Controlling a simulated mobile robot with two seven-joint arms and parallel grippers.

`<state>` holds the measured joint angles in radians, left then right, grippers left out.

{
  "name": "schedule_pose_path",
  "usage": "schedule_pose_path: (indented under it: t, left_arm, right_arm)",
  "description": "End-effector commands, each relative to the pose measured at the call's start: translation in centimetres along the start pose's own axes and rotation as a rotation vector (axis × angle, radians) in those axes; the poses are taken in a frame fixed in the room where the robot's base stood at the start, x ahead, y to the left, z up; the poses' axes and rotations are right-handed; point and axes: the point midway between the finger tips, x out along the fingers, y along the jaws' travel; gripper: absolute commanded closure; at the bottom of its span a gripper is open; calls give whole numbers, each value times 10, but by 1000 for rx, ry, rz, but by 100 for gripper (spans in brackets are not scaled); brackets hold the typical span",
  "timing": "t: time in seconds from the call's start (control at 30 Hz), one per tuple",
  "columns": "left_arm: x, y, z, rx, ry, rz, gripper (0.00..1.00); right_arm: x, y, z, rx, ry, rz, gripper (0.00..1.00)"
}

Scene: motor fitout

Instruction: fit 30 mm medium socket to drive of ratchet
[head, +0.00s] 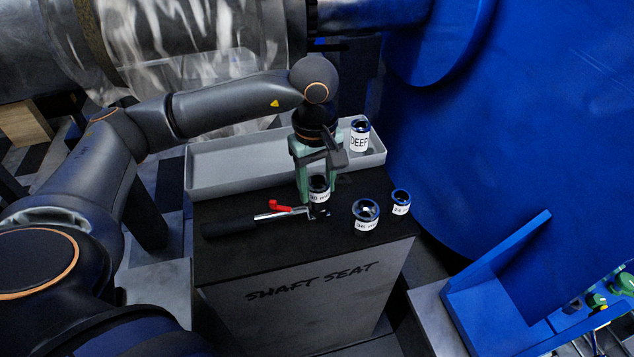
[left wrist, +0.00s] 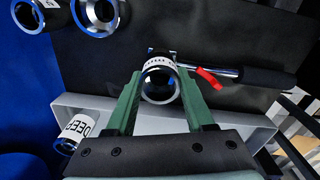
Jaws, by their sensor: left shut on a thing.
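My left gripper (head: 316,185) is shut on a dark socket with a white label (head: 319,196), which looks like the 30 mm medium socket. In the left wrist view the socket (left wrist: 158,86) sits upright between the two green fingers, its open end towards the camera. The ratchet (head: 228,228) lies on the black top, its black handle to the left, with a red lever (head: 279,206) near its head. The socket stands over or right at the ratchet's head end. The drive is hidden, so I cannot tell whether they are joined. My right gripper is not in view.
A larger labelled socket (head: 365,217) and a smaller one (head: 401,203) stand to the right on the black top (head: 250,258). A socket labelled DEEP (head: 360,137) stands in the grey tray (head: 225,178) behind. A large blue housing (head: 520,130) rises at the right.

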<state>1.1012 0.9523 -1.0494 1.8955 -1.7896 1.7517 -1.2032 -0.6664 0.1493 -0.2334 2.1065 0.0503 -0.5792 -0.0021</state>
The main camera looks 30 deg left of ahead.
Motion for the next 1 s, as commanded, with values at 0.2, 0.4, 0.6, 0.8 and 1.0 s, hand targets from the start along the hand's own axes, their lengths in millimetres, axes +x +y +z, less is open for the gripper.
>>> schedule_pose_path:
  t: [0.2,0.4,0.6,0.8,1.0]
  left_arm:
    - [2,0,0,0,0,1,44]
    - [2,0,0,0,0,1,22]
    - [3,0,0,0,0,1,12]
    - [2,0,0,0,0,-1,12]
    - [-13,1,1,-2,0,1,12]
  right_arm:
    - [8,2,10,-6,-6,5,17]
    - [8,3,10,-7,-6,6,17]
    - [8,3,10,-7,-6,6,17]
    - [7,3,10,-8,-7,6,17]
    - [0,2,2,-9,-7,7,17]
